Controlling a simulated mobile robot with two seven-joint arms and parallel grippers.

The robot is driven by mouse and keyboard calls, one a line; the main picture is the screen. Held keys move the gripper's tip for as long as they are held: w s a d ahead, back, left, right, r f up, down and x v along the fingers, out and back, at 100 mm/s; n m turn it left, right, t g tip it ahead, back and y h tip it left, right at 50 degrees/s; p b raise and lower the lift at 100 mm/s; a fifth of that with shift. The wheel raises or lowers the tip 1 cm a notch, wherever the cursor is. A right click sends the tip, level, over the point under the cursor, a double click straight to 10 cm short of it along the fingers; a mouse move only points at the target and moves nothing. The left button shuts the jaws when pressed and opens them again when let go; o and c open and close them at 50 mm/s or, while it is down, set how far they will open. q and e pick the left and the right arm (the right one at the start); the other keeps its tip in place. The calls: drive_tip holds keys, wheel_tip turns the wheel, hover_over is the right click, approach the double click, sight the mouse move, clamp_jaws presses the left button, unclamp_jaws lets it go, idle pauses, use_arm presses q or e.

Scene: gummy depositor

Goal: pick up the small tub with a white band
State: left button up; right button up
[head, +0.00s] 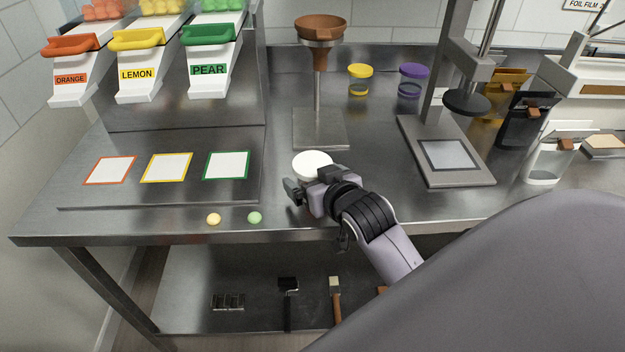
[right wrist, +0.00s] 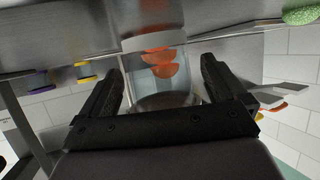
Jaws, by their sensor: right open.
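The small tub (head: 312,162) shows in the head view as a white round top at the counter's middle, just beyond my right gripper (head: 306,186), which hides its lower part. In the right wrist view a clear tub with a white band (right wrist: 155,40) stands between the two black fingers of my right gripper (right wrist: 163,75). The fingers are open with a gap on each side of it. Orange shapes show through its clear wall; I cannot tell whether they are inside or behind. My left gripper is not in view.
A yellow-banded tub (head: 360,80) and a purple-banded tub (head: 412,80) stand at the back. The funnel stand (head: 320,130) is just behind the white-topped tub. A scale-like press (head: 447,165) is to the right. Yellow (head: 213,219) and green (head: 254,218) gummies lie near the front edge.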

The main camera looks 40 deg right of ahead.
drive_tip(key=shift+w+f, duration=0.15)
drive_tip(key=shift+w, duration=0.25)
drive_tip(key=c, duration=1)
drive_tip(key=shift+c, duration=0.2)
